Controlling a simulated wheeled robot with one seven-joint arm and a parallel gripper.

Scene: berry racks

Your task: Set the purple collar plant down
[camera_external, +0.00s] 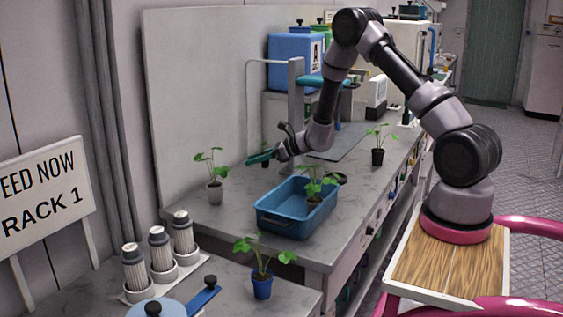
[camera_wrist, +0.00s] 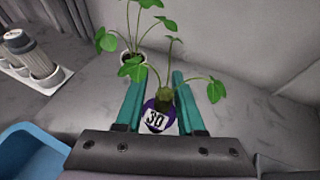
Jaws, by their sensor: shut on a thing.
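The purple collar plant shows in the wrist view as a small pot with a purple collar (camera_wrist: 151,106) and a white "30" label, with green leaves above. My gripper (camera_wrist: 160,82), with two teal fingers, is shut on it, one finger on each side of the pot. In the external view my gripper (camera_external: 260,158) is over the back of the grey bench (camera_external: 235,222), behind the blue tray. There the purple pot is mostly hidden by my gripper. I cannot tell whether the pot touches the bench.
A plant in a pale pot (camera_external: 214,193) stands left of my gripper. The blue tray (camera_external: 283,222) holds another plant. A dark-potted plant (camera_external: 377,157) stands to the right, a blue-potted one (camera_external: 262,286) in front. A tall white panel (camera_external: 195,100) stands behind the bench.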

